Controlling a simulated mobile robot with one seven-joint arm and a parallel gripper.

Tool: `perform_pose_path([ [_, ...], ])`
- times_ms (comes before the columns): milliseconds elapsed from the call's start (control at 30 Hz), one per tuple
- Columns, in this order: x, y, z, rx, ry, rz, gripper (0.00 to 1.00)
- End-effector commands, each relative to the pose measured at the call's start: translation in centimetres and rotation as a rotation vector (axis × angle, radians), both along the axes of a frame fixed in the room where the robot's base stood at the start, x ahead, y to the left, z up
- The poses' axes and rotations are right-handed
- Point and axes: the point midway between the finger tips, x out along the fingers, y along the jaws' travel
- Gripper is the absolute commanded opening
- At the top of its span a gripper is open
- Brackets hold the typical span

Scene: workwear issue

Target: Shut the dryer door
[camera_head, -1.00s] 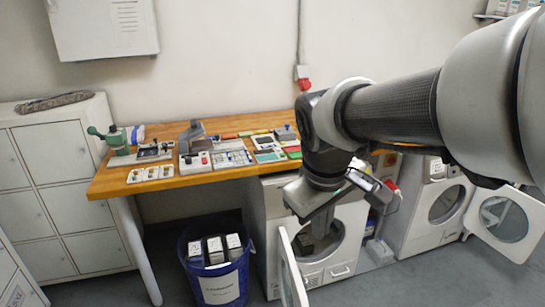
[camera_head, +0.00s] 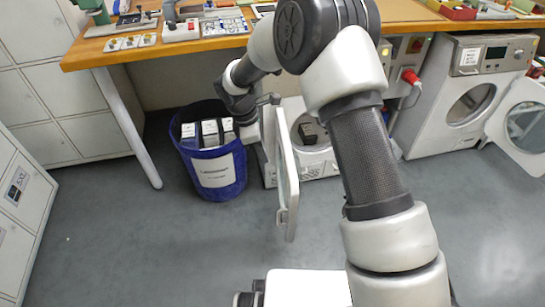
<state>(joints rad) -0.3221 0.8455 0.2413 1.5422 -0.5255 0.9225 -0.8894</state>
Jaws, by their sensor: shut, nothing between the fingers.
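A white front-loading machine (camera_head: 322,166) stands under the bench, partly hidden by my arm. Its round door (camera_head: 286,172) stands open, swung out toward me and seen nearly edge-on. A dark box (camera_head: 308,133) sits in its opening. My gripper (camera_head: 254,141) is just left of this door, pointing down, with its fingertips hard to make out; it is shut and empty. Whether it touches the door I cannot tell. A second front-loading machine (camera_head: 440,125) at the right also has its round door (camera_head: 526,127) open. I cannot tell from labels which is the dryer.
A blue bin (camera_head: 215,170) with several boxes stands left of my gripper. The wooden bench (camera_head: 130,47) with tools runs above. Grey lockers (camera_head: 75,120) line the left. The grey floor (camera_head: 150,240) in front is clear.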

Motion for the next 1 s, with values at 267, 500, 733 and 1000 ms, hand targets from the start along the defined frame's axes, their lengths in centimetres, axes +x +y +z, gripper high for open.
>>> perform_pose_path([
  [267,0.1,-1.6,-6.2,-0.002,0.004,-0.005,0.00],
  [500,0.7,-4.1,-8.2,-0.001,-0.001,-0.008,0.00],
  [733,0.9,-5.9,-8.1,0.000,0.000,-0.005,0.00],
  [1000,0.9,-6.1,-8.1,0.000,0.000,-0.004,0.00],
])
